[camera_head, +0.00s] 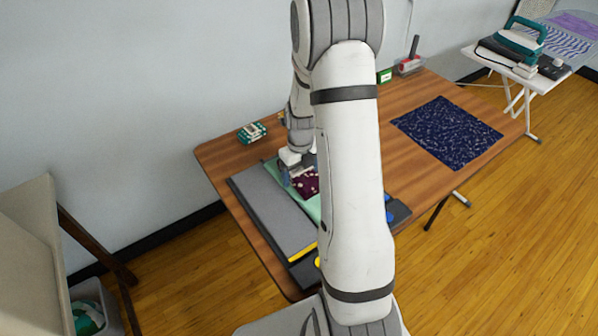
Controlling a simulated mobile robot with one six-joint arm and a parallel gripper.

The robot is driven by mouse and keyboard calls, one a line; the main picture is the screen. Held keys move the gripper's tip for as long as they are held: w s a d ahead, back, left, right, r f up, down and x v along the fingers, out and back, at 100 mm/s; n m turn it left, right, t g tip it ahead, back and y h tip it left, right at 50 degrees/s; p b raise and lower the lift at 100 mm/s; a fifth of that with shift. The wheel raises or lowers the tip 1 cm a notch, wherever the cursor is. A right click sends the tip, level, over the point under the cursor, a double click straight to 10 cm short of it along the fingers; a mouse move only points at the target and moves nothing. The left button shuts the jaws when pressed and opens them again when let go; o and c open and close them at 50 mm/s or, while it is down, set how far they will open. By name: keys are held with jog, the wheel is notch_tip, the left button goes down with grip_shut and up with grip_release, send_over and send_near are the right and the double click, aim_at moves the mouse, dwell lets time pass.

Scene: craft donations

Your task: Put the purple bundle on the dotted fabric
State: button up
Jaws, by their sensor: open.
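The purple bundle (306,185), dark with pale spots, lies on a mint green cloth (312,207) at the left part of the wooden table. My gripper (297,176) is open and down at the bundle's upper left side; my own arm hides part of this area, and I cannot tell whether the fingers touch the bundle. The dotted fabric (447,132), dark navy with small pale dots, lies flat on the right part of the table with nothing on it.
A green and white bundle (252,133) sits at the table's back left edge. A grey board (273,216) lies at the front left. Bare wood (402,162) lies between my arm and the dotted fabric.

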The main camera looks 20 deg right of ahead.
aim_at(300, 168)
jog(key=shift+s+a+f, duration=0.15)
jog(key=shift+s+f, duration=0.1)
jog(key=shift+f, duration=0.05)
jog(key=s+a+r+n+p, duration=0.15)
jog(key=r+n, duration=0.25)
jog(key=r, duration=0.5)
jog(key=s+a+r+n, duration=0.1)
jog(key=s+r+n, duration=0.15)
jog(key=r, duration=0.65)
jog(key=s+a+r+n+t, duration=0.1)
jog(key=s+a+r+n, duration=0.2)
jog(key=s+n, duration=0.4)
jog(key=s+a+r+n+t, duration=0.1)
jog(key=s+a+r+n, duration=0.2)
jog(key=n, duration=1.7)
jog(key=s+a, duration=0.2)
jog(key=s, duration=0.3)
jog(key=shift+s+t, duration=0.3)
jog(key=shift+r, duration=0.1)
